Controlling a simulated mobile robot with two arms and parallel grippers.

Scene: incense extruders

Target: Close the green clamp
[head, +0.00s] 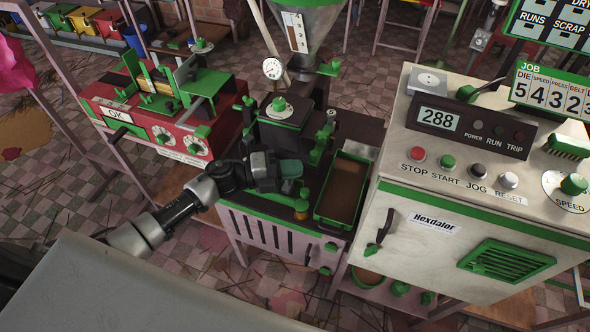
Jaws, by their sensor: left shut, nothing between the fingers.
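My left arm comes in from the left, and my left gripper (288,182) is shut and empty in front of the middle machine, an extruder (285,122). A green part (291,168) shows right at the gripper's tip; I cannot tell whether they touch. Another green fitting with an upright handle (325,132) stands on the extruder's right side, clear of the gripper. Several parts here are green, and I cannot tell for sure which is the clamp or how far open it is. The gripper hides part of the extruder's front. My right gripper is not in view.
A green-rimmed tray (343,189) lies right of the gripper, beside a brass-coloured knob (301,207). A pale control cabinet (466,205) stands close on the right. A red machine (165,110) stands on the left. A funnel-like hopper (298,35) rises above the extruder.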

